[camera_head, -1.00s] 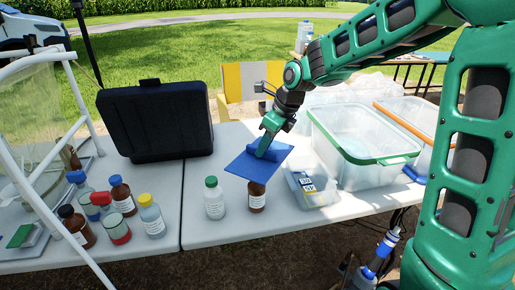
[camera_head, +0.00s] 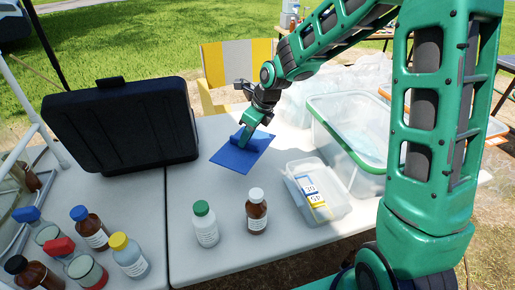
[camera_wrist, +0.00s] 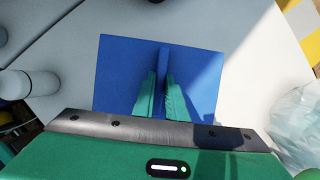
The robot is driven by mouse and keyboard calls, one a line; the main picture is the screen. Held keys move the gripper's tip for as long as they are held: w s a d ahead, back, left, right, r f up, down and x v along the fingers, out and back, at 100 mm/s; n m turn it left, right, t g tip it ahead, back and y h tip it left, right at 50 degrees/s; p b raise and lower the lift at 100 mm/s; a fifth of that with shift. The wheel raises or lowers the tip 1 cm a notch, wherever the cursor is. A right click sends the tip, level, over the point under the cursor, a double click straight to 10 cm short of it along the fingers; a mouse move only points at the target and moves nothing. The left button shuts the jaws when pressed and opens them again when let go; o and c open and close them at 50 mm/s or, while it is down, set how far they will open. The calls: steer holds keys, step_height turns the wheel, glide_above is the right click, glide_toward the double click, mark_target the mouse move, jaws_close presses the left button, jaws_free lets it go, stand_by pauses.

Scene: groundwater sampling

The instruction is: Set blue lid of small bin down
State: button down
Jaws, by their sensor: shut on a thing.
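The blue lid (camera_head: 240,156) is a flat square with a raised ridge handle. It is over the white table between the black case and the small bin. My gripper (camera_head: 245,135) is shut on the ridge; in the wrist view my fingers (camera_wrist: 161,95) pinch the ridge of the lid (camera_wrist: 205,75) from both sides. The lid looks close to the tabletop, but I cannot tell if it touches. The small clear bin (camera_head: 335,208) stands open to the right of the lid, with blue, white and yellow labelled items inside.
A black case (camera_head: 120,125) stands left of the lid. A green-capped white bottle (camera_head: 205,225) and a white-capped brown bottle (camera_head: 256,212) stand in front. A large green-rimmed bin (camera_head: 340,135) is at right. More bottles stand at the left front. Table around the lid is clear.

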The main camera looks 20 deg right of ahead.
mark_target(262, 133)
steer(key=w+d+f, duration=0.3)
steer(key=w+d, duration=0.1)
steer(key=w+d+f, duration=0.2)
steer(key=d, duration=0.1)
steer(key=shift+w+f, duration=0.35)
steer(key=shift+f, duration=2.05)
steer(key=c, duration=1.8)
jaws_free()
steer(key=shift+o, duration=0.2)
steer(key=shift+d+r, duration=0.1)
